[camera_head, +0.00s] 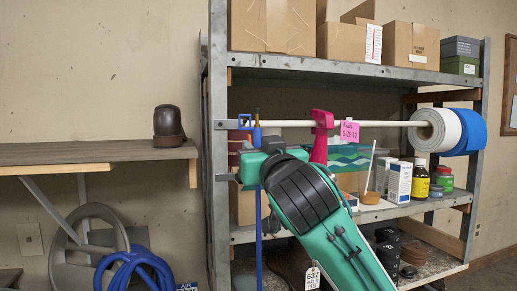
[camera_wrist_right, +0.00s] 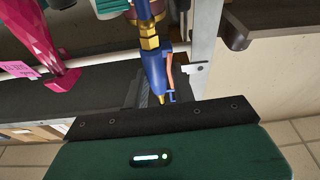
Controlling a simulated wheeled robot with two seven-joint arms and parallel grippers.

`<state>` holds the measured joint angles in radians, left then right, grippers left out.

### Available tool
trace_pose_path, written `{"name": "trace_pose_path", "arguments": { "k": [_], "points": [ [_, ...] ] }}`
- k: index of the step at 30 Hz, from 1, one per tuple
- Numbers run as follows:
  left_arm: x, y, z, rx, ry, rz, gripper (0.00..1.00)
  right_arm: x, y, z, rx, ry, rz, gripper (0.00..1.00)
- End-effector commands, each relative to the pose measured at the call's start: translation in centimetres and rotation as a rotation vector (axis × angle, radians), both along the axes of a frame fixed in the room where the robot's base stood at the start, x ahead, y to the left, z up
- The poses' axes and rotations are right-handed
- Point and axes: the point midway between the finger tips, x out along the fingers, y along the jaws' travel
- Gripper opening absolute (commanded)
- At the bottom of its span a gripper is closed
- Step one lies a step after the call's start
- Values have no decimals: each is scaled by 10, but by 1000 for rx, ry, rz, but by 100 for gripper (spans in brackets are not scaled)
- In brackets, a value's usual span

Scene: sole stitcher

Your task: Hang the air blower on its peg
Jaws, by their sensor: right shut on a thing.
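The blue air blower (camera_head: 246,127) is upright at the shelf's left post, just right of a grey metal bracket (camera_head: 221,125). A blue hose hangs below it. My right gripper (camera_head: 262,149) is shut on the blower; its hand hides the blower's lower part in the head view. My left gripper is out of view.
The shelf post (camera_head: 217,220) stands at the left. Bottles and boxes fill the shelf. A wooden bench (camera_head: 90,151) holds a brown object.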

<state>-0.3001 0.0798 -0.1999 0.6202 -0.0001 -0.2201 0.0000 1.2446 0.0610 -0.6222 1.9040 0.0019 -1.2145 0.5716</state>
Motion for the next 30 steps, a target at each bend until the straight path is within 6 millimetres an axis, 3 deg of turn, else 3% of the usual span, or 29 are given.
{"name": "trace_pose_path", "arguments": {
  "k": [30],
  "points": [
    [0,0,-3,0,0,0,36,9,3,-3,0,-1,0,0]
  ]
}}
